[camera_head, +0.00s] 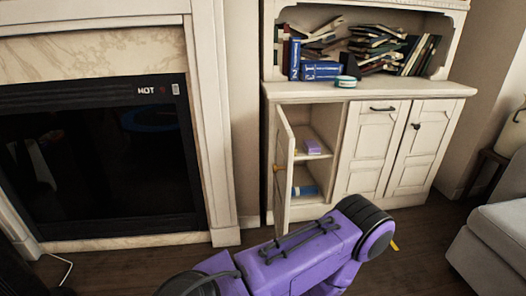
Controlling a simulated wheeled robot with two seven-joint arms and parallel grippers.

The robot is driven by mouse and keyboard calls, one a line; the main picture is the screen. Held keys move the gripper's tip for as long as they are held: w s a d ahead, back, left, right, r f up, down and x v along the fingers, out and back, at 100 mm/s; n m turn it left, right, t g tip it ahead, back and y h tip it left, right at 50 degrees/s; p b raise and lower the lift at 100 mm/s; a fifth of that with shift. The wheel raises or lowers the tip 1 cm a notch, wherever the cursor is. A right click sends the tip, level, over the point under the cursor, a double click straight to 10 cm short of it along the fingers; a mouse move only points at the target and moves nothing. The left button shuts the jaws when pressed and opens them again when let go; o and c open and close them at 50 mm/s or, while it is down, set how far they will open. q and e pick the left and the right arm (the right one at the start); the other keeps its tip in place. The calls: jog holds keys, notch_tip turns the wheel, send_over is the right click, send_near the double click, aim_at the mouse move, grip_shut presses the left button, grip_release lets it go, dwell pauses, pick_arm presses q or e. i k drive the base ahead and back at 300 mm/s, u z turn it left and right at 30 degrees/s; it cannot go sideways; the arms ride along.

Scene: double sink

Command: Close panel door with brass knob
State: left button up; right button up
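The white panel door (284,185) is the left door at the foot of the bookcase cabinet (335,92). It stands open, swung out toward me and seen nearly edge-on. A small brass knob (277,168) shows on its left-hand face, near mid height. The open compartment behind it has a shelf with small items. One of my purple arms crosses the bottom middle of the view, in front of the door's lower end. Whether it touches the door I cannot tell. Neither gripper's fingers can be made out.
The fireplace (100,150) with its white surround stands left of the cabinet. The cabinet's other doors (420,145) are shut. Books (385,48) fill the open shelf above. A grey sofa (495,235) is at the right. Wooden floor (415,255) is free between cabinet and sofa.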

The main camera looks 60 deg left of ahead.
aim_at(284, 139)
jog(key=u, duration=1.9)
jog(key=i, duration=0.85)
